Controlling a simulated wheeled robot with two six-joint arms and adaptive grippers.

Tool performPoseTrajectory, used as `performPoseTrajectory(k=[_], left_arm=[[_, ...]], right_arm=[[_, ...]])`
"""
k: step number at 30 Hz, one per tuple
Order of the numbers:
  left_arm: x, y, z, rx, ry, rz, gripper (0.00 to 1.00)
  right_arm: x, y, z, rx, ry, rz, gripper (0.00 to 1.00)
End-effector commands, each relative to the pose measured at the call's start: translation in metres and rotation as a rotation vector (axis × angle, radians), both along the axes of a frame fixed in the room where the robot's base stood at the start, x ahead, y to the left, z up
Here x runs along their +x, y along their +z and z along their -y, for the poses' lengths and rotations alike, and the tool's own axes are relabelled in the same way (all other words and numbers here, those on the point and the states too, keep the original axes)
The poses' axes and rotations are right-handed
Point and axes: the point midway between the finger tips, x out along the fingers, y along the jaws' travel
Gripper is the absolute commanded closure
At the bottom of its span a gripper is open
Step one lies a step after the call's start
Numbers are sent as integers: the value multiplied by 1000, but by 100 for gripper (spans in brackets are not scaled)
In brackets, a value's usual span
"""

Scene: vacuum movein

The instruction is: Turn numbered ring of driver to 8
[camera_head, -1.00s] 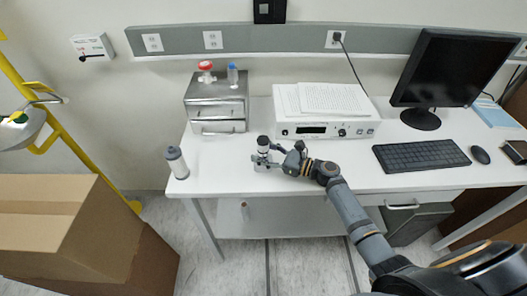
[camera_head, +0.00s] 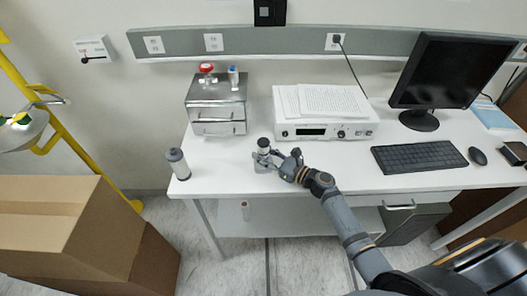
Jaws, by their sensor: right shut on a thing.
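A small upright device with a dark top and a pale band, which looks like the driver (camera_head: 263,143), stands on the white desk in front of the white instrument. My right gripper (camera_head: 265,157) is shut around its lower part, with the arm reaching in from the lower right. The device's top shows above the fingers; its lower part is mostly hidden. Numbers on its ring are too small to read. My left gripper is not in view.
A grey canister (camera_head: 178,164) stands near the desk's left edge. A metal drawer box (camera_head: 217,112), a white instrument (camera_head: 325,130) with papers, a keyboard (camera_head: 419,157) and a monitor (camera_head: 447,72) are on the desk. Cardboard boxes (camera_head: 60,225) stand at lower left.

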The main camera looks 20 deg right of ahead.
Motion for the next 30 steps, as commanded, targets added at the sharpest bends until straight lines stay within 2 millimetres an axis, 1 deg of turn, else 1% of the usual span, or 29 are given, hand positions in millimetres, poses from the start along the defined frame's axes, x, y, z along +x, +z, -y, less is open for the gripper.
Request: performPoseTrajectory(k=[1,5,15,22,30], left_arm=[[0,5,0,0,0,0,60],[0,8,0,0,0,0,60],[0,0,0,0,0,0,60],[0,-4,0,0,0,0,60],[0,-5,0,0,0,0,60]], right_arm=[[-2,2,-2,3,-38,-2,98],[-1,0,-2,4,-152,-3,98],[-1,-2,-1,4,-404,-2,98],[0,-2,-1,0,-482,-1,98],[0,-1,0,-1,-508,-1,98]])
